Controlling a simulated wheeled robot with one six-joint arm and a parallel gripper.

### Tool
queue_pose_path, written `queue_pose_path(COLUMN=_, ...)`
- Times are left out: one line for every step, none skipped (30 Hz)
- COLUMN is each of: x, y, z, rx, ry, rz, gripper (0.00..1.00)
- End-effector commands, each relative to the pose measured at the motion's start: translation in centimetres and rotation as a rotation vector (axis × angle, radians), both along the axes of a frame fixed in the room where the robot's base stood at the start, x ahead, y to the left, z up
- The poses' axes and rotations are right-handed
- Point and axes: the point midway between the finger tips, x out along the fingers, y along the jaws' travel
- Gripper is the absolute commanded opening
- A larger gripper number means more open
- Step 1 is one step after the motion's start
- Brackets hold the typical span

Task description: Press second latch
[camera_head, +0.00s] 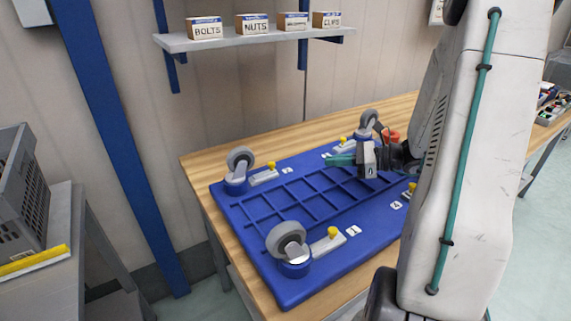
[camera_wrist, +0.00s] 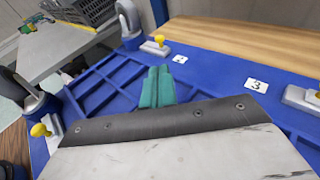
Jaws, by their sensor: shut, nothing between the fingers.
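The second latch (camera_head: 264,177) is a grey block with a yellow knob beside label 2, at the back left of the blue panel (camera_head: 262,284). Its knob stands up. In the wrist view the second latch (camera_wrist: 152,48) sits just beyond the fingertips, slightly left. My gripper (camera_head: 331,160) has teal fingers, shut together and empty, over the panel right of the second latch, near label 3. The fingers also show in the wrist view (camera_wrist: 158,72), pointing toward label 2 (camera_wrist: 178,58). They appear apart from the second latch. My arm hides the panel's right end.
Grey caster wheels stand at the panel's corners, one (camera_head: 240,158) beside the second latch. Another latch (camera_head: 328,243) with a yellow knob is in front, by label 1. The panel lies on a wooden table (camera_head: 220,150). A shelf (camera_head: 250,38) with small boxes hangs above.

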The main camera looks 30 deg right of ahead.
Motion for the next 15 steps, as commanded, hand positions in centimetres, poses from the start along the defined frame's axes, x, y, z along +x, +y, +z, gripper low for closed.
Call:
queue_pose_path(x=0.0, y=0.0, z=0.0, rx=-0.001, ry=0.001, rz=0.001, gripper=0.0)
queue_pose_path(x=0.0, y=0.0, z=0.0, rx=-0.001, ry=0.0, rz=0.001, gripper=0.0)
queue_pose_path(x=0.0, y=0.0, z=0.0, rx=-0.001, ry=0.0, rz=0.001, gripper=0.0)
queue_pose_path(x=0.0, y=0.0, z=0.0, rx=-0.001, ry=0.0, rz=0.001, gripper=0.0)
queue_pose_path(x=0.0, y=0.0, z=0.0, rx=-0.001, ry=0.0, rz=0.002, gripper=0.0)
queue_pose_path(x=0.0, y=0.1, z=0.0, rx=-0.002, ry=0.0, rz=0.002, gripper=0.0)
queue_pose_path(x=0.1, y=0.1, z=0.0, rx=-0.003, ry=0.0, rz=0.002, gripper=0.0)
queue_pose_path(x=0.1, y=0.2, z=-0.1, rx=-0.002, ry=0.0, rz=0.003, gripper=0.0)
queue_pose_path(x=0.3, y=0.4, z=-0.1, rx=-0.002, ry=0.0, rz=0.003, gripper=0.0)
queue_pose_path(x=0.5, y=0.6, z=-0.2, rx=-0.002, ry=0.001, rz=0.004, gripper=0.0)
queue_pose_path(x=0.7, y=0.9, z=-0.2, rx=-0.002, ry=0.001, rz=0.005, gripper=0.0)
queue_pose_path(x=1.1, y=1.2, z=-0.4, rx=-0.003, ry=0.002, rz=0.006, gripper=0.0)
queue_pose_path(x=1.4, y=1.6, z=-0.5, rx=-0.002, ry=0.001, rz=0.006, gripper=0.0)
queue_pose_path(x=1.8, y=2.0, z=-0.6, rx=-0.002, ry=0.001, rz=0.008, gripper=0.0)
queue_pose_path(x=2.3, y=2.6, z=-0.7, rx=-0.002, ry=0.001, rz=0.008, gripper=0.0)
